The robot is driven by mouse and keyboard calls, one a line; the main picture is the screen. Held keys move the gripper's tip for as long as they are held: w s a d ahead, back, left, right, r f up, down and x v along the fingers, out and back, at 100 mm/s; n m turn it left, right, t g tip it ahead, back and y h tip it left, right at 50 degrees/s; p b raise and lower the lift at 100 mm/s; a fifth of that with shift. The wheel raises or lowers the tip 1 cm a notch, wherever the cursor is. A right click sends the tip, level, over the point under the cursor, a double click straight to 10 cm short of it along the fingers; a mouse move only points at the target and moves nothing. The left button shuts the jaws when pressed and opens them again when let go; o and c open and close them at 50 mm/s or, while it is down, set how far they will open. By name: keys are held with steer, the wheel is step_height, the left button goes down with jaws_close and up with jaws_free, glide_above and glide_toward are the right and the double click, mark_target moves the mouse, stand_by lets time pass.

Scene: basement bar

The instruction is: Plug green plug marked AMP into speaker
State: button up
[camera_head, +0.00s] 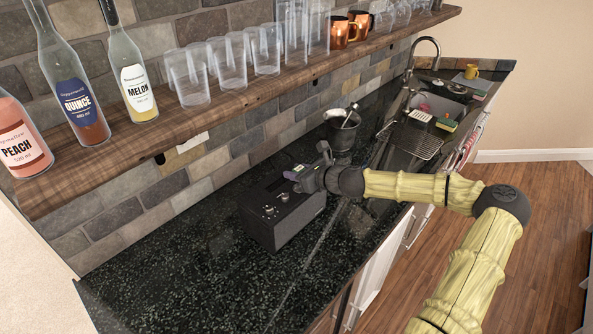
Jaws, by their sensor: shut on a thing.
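The fingers hide most of the plug and the speaker's back. I cannot tell whether the plug touches a socket.
A dark container (342,137) with a metal utensil stands behind my gripper. A wooden shelf (215,112) with bottles, glasses and copper mugs overhangs the counter. A sink (412,140) and faucet lie farther right. The counter (185,270) is clear at front left.

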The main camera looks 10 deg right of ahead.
mark_target(289, 182)
steer(key=shift+f+b, duration=0.95)
steer(key=shift+f, duration=0.7)
steer(key=shift+r, duration=0.15)
steer(key=shift+s+f, duration=0.1)
steer(key=shift+f, duration=0.7)
stand_by(0.7)
